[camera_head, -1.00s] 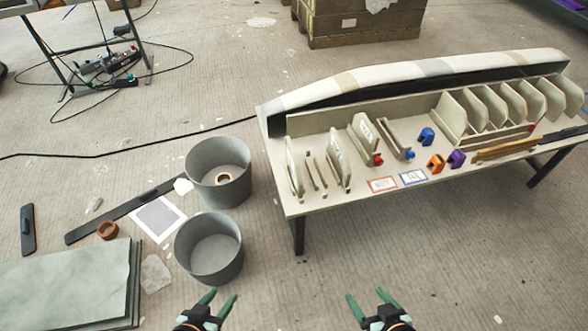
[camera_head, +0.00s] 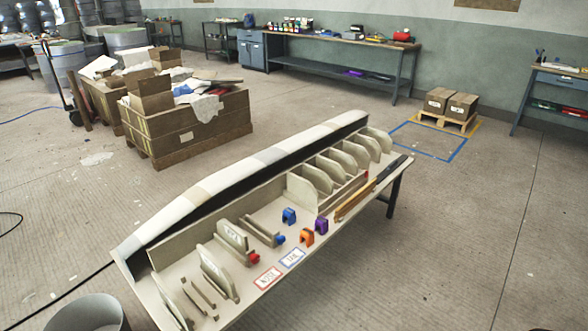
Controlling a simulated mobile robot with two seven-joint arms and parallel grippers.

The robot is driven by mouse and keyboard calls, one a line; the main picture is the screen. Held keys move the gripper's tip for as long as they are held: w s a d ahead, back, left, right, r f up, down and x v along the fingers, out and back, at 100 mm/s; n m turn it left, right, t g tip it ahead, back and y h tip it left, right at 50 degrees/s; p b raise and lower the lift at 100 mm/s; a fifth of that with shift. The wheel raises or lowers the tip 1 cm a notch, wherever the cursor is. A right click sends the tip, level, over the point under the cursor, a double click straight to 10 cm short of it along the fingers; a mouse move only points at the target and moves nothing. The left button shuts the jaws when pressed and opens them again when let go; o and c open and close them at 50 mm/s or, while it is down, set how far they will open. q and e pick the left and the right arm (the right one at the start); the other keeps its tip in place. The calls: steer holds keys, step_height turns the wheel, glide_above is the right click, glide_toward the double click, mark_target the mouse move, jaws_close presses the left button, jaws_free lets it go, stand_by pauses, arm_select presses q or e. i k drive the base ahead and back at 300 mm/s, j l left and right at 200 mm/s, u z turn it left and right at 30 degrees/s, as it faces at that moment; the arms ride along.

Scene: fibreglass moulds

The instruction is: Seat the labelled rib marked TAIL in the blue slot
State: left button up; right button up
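Pale ribs stand at the near left end of the workbench (camera_head: 335,198). One labelled rib (camera_head: 232,237) stands at the slot with the red marker (camera_head: 254,258). Another labelled rib (camera_head: 214,270) stands to its left, near two thin strips. A further rib (camera_head: 168,300) stands at the left end. The lettering on the ribs is too small to read surely. The slot with the blue marker (camera_head: 262,233) looks empty. A red-bordered card (camera_head: 267,278) and a blue-bordered card (camera_head: 292,259) lie at the front edge. Neither gripper is in view.
Blue (camera_head: 289,216), orange (camera_head: 307,238) and purple (camera_head: 321,226) clamps sit on the bench. Several ribs stand in a rack (camera_head: 315,178) at the right. A long mould (camera_head: 245,168) lies behind. A grey bucket (camera_head: 90,314) stands at lower left. Floor right of the bench is clear.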

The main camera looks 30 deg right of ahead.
mark_target(365, 143)
steer(key=i+l, duration=0.2)
steer(key=i, duration=0.2)
steer(key=i+l, duration=0.15)
steer(key=i, duration=0.3)
steer(key=i+l, duration=0.2)
steer(key=i, duration=0.2)
